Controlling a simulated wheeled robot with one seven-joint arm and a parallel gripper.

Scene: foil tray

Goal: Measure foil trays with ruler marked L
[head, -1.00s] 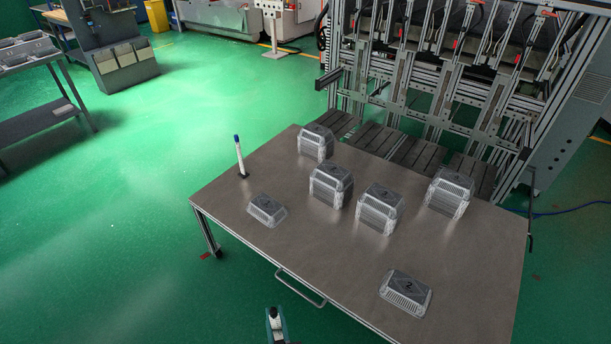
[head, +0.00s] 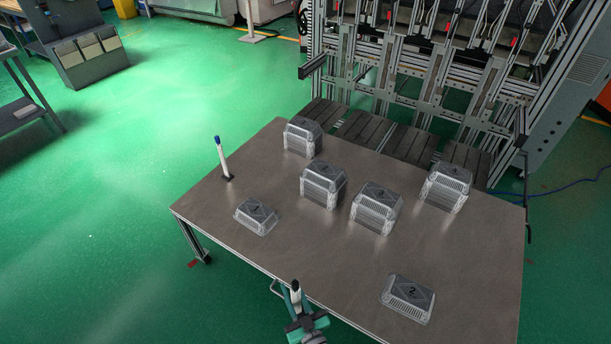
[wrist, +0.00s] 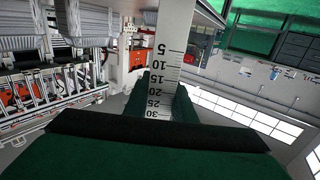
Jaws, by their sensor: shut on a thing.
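My gripper (head: 296,297) is at the table's front edge in the head view. In the wrist view its green fingers are shut on a white ruler (wrist: 172,30), with black marks from 5 to 30 showing; no letter L can be read on it. On the table stand several stacks of clear foil trays: back left (head: 303,140), middle (head: 322,187), centre right (head: 376,210) and right (head: 447,190). A single low tray lies at left (head: 256,217). Another, marked 2, lies at front right (head: 408,298). My gripper is apart from all the trays.
The brown table (head: 300,250) has clear room between the left tray and the front right tray. A white marker with a blue cap (head: 223,158) stands upright in a dark holder at the left. A metal machine frame (head: 430,90) stands close behind the table.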

